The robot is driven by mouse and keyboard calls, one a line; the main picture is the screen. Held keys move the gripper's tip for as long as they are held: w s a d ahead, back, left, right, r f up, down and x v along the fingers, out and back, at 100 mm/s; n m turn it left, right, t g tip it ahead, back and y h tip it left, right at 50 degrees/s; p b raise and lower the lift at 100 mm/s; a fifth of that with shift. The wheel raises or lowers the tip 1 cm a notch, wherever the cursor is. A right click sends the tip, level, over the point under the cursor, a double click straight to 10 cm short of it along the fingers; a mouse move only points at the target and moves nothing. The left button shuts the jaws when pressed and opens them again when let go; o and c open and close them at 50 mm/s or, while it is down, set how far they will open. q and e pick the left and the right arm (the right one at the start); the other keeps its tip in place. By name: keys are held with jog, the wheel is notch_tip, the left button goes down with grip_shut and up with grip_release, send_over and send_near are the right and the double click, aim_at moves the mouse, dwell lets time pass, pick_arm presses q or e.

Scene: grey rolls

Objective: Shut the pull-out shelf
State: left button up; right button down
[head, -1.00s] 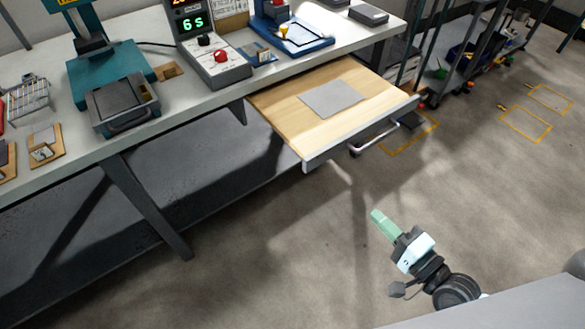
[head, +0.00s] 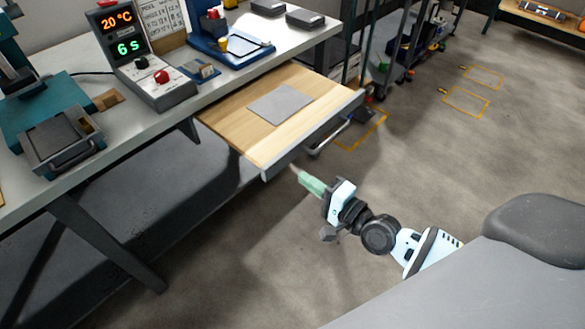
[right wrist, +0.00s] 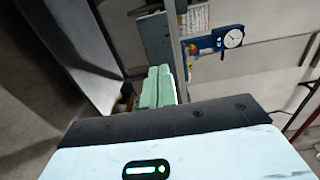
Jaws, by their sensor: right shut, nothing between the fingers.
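The pull-out shelf (head: 245,128) is a light wooden board with a grey front edge and a metal handle (head: 332,137). It stands pulled out from under the workbench top, with a grey sheet (head: 280,104) lying on it. My right gripper (head: 303,174) has green fingers, shut and empty. In the head view its tips are close to the near front corner of the shelf; I cannot tell whether they touch it. The green fingers also show in the right wrist view (right wrist: 158,88), beside a long grey edge. My left gripper is not in view.
The workbench top (head: 140,128) carries a control box (head: 150,80) with displays, a teal press (head: 50,110) and a blue fixture (head: 235,45). A bench leg (head: 105,240) stands at left. A rack (head: 400,60) stands behind the shelf.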

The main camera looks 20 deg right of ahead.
aim_at(283, 164)
jog(key=x, duration=0.5)
jog(key=shift+w, duration=0.15)
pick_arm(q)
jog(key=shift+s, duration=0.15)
pick_arm(e)
jog(key=shift+w+a, duration=0.1)
